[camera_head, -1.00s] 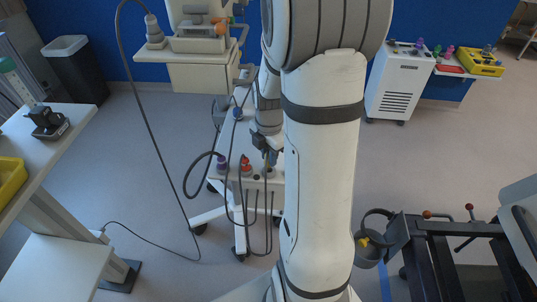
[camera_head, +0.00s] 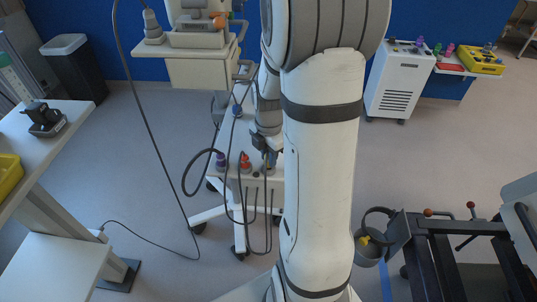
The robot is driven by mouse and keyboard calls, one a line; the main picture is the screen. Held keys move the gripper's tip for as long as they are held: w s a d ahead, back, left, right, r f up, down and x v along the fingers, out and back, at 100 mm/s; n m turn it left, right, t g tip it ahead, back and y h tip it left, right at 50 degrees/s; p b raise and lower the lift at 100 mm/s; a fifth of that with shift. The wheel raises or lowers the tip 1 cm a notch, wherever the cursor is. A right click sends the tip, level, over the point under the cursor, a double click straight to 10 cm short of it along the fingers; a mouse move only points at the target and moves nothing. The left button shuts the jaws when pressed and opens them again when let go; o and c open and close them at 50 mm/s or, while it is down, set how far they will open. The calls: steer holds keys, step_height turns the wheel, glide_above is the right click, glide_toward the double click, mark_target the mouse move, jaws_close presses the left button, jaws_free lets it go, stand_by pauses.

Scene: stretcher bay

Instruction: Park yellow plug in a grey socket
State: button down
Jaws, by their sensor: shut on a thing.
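My gripper (camera_head: 267,153) is over the front edge of the white trolley (camera_head: 248,183) in the middle of the picture, partly hidden by my arm. It points down and is shut on a small yellow plug (camera_head: 267,162), of which only a sliver shows. The plug is at the row of sockets, right of a purple plug (camera_head: 221,160) and a red-orange plug (camera_head: 245,163) standing upright. I cannot tell whether it is inside a socket or just above one. The grey sockets are too small and too hidden to make out clearly.
Dark cables hang in loops from the trolley front; a long cable (camera_head: 150,130) arcs on the left. A white cart (camera_head: 398,85) stands back right, and a dark bed frame (camera_head: 460,240) with a grey bucket (camera_head: 368,250) at front right. Floor left of the trolley is mostly clear.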

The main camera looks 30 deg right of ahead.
steer(key=shift+f+b, duration=0.45)
steer(key=shift+f, duration=0.2)
steer(key=c, duration=1.2)
jaws_free()
steer(key=shift+o, duration=0.2)
steer(key=shift+a+r, duration=0.1)
steer(key=shift+r, duration=3.9)
steer(key=s+a+r+m+t, duration=0.1)
steer(key=s+a+r+m, duration=0.2)
steer(key=s+a+m, duration=0.3)
steer(key=s+a+r+m+t, duration=0.1)
steer(key=s+a+r+m, duration=0.2)
steer(key=m, duration=1.1)
steer(key=s+a, duration=0.3)
steer(key=shift+s+r+t, duration=0.15)
steer(key=shift+r+t, duration=0.2)
steer(key=shift+t, duration=0.05)
